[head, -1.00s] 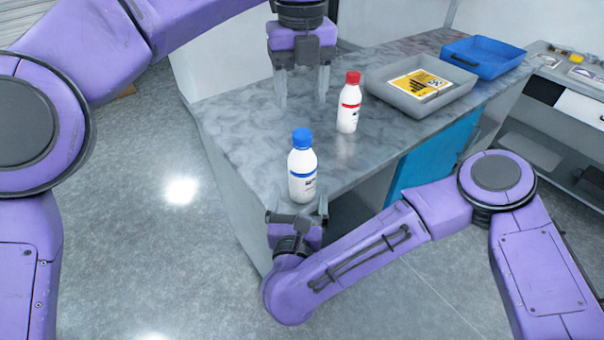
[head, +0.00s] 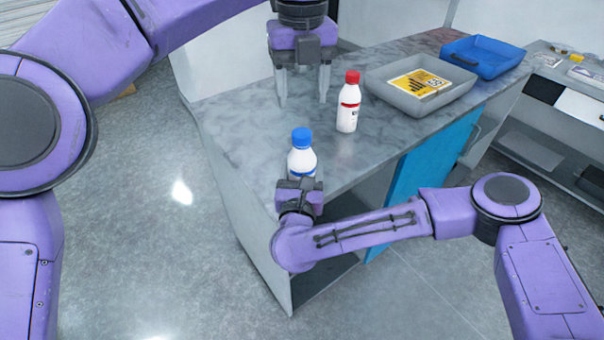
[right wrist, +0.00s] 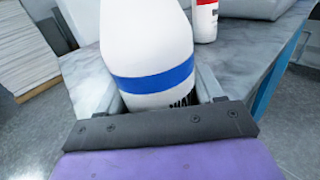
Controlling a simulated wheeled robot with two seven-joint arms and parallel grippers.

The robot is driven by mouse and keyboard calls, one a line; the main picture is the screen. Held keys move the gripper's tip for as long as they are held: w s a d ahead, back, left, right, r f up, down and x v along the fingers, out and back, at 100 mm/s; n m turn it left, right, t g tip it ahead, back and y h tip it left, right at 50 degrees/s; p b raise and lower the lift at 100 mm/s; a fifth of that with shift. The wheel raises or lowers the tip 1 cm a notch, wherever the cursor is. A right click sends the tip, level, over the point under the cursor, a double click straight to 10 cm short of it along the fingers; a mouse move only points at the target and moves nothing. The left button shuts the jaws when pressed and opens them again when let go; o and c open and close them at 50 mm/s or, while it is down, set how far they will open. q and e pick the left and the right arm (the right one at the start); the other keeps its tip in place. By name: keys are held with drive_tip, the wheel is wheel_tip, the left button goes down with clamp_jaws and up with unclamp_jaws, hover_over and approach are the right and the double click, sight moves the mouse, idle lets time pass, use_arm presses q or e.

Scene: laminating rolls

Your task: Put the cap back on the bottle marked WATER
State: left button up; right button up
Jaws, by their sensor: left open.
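A white bottle with a blue cap (head: 302,135) and a blue band (right wrist: 155,80) stands upright near the table's front corner; its cap sits on its top in the head view. Its lettering, partly hidden in the right wrist view, seems to begin "WA". My right gripper (head: 300,182) is low at this bottle, with its fingers (right wrist: 160,98) on either side of the body. I cannot tell whether they press on it. My left gripper (head: 303,98) is open and empty, pointing down over the table, behind the blue-capped bottle.
A white bottle with a red cap (head: 349,103) stands upright to the right of my left gripper. A grey tray (head: 400,108) with a yellow-and-white label and a blue tray (head: 485,58) lie farther right. The table top (head: 235,115) is clear at left.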

drive_tip(key=c, duration=0.5)
use_arm(q)
drive_tip(key=shift+r, duration=0.2)
use_arm(e)
clamp_jaws()
use_arm(q)
drive_tip(key=shift+a+n, duration=0.1)
drive_tip(key=shift+n, duration=0.4)
drive_tip(key=n, duration=0.5)
drive_tip(key=shift+y, duration=0.3)
drive_tip(key=n, duration=0.6)
drive_tip(key=shift+f, duration=0.1)
drive_tip(key=n, duration=0.6)
drive_tip(key=shift+f, duration=0.1)
